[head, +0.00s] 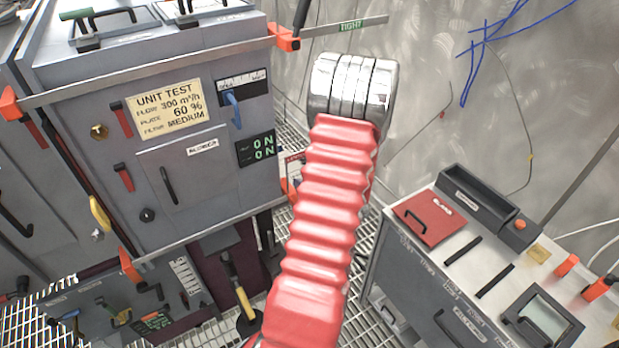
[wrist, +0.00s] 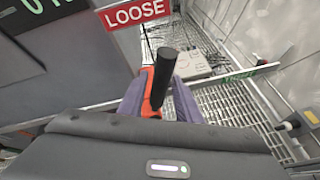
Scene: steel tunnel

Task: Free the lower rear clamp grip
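In the wrist view the lower rear clamp grip (wrist: 163,72) is a black handle, tilted, on an orange clamp jaw (wrist: 147,92). The jaw sits on a steel bar (wrist: 225,79). A red LOOSE plate (wrist: 139,12) is above it, and green lettering marks the bar's far end. My gripper (wrist: 160,100) has purple fingers on both sides of the handle and jaw. Whether they touch it is unclear. In the head view, my red arm covers the gripper and most of this clamp. Part of a red-and-white plate (head: 292,165) shows beside the arm.
The grey test unit (head: 205,165) stands left of my arm. Its upper clamp bar (head: 150,72) has orange jaws and a green TIGHT plate (head: 351,26). A grey console (head: 440,290) stands close on the right. Mesh floor and a metal wall lie behind.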

